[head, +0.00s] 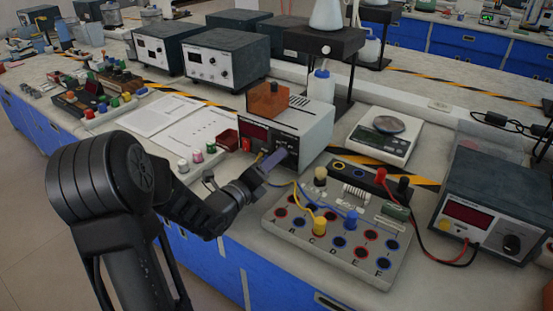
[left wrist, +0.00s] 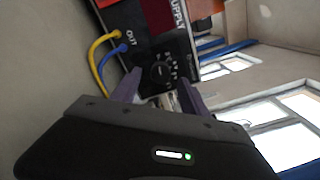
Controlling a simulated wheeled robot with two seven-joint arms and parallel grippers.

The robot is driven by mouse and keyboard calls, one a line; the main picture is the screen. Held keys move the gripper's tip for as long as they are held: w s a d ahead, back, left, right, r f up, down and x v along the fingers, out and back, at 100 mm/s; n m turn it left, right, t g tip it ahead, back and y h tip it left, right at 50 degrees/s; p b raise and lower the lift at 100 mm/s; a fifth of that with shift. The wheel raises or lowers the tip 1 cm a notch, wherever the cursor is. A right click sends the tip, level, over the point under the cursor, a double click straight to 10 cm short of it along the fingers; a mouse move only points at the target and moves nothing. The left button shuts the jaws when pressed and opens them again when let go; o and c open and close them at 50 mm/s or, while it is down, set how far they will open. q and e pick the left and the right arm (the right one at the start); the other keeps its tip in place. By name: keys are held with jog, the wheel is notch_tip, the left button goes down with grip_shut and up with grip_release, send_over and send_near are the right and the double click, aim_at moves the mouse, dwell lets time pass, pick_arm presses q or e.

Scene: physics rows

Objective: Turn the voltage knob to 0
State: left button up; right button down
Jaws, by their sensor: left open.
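The power supply (head: 312,122) is a white box with a dark front panel and a red display, in the middle of the bench in the head view. Its black voltage knob (left wrist: 162,72) with white marks shows in the left wrist view, on the dark panel below the word SUPPLY. My left gripper (head: 277,160) is at the front of the supply, and its fingers hide the knob in the head view. In the left wrist view the left gripper (left wrist: 158,92) is open, its two purple-grey fingers apart and pointing at the knob. I cannot tell whether they touch it. My right gripper is not in view.
A grey circuit board (head: 335,235) with coloured sockets and yellow and blue wires lies in front of the supply. A scale (head: 385,135) and another dark power unit (head: 490,215) stand to the right. Papers (head: 185,125) lie at the left. An orange block (head: 267,100) sits on the supply.

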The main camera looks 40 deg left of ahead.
pick_arm(q)
jog(key=s, duration=0.5)
jog(key=shift+s+d, duration=0.1)
jog(key=shift+s, duration=0.15)
